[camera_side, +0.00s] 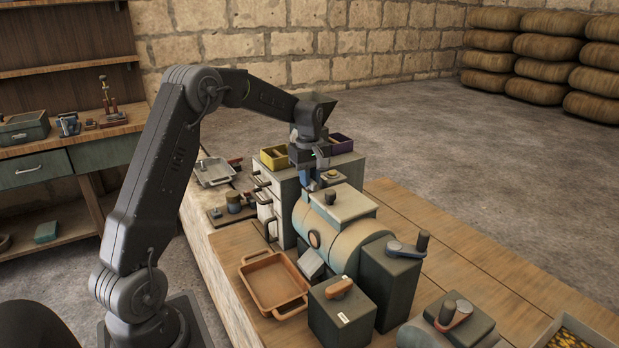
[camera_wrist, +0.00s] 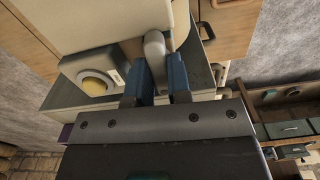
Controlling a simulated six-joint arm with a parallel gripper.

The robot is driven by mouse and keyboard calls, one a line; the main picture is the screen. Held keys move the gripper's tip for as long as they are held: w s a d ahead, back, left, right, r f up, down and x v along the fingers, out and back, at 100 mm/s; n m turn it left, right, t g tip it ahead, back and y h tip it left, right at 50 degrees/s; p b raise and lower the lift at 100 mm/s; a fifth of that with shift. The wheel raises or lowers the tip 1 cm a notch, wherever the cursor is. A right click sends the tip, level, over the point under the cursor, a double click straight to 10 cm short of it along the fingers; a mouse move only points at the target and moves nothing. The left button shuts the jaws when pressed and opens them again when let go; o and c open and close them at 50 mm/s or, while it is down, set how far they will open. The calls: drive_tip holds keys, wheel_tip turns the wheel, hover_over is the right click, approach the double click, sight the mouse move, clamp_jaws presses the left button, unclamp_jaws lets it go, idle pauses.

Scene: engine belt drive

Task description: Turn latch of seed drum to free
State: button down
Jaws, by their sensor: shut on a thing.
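The seed drum (camera_side: 332,238) is a pale cream and blue-green cylinder lying on its side on the wooden bench, with a box-shaped hatch on top. Its cream side also shows at the top of the wrist view (camera_wrist: 95,22). My gripper (camera_side: 309,184) points down at the drum's far left end. In the wrist view the two blue fingers of my gripper (camera_wrist: 161,72) are shut on the grey latch (camera_wrist: 154,48), a rounded lever against the drum. In the side view the latch is hidden behind my gripper. The angle of the latch is hard to tell.
A grey-green cabinet with a yellow box (camera_side: 275,158) and a purple box (camera_side: 342,146) stands close behind the drum. A crank (camera_side: 415,246) sits at the right. An orange tray (camera_side: 272,282) and a green box with an orange lever (camera_side: 342,312) stand in front.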

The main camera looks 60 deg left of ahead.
drive_tip(key=m, duration=0.4)
drive_tip(key=shift+m, duration=0.3)
drive_tip(key=m, duration=0.4)
drive_tip(key=shift+m, duration=0.3)
drive_tip(key=m, duration=0.4)
drive_tip(key=shift+m, duration=2)
drive_tip(key=c, duration=1.1)
unclamp_jaws()
drive_tip(key=shift+o, duration=0.2)
wheel_tip(320, 180, up, 14)
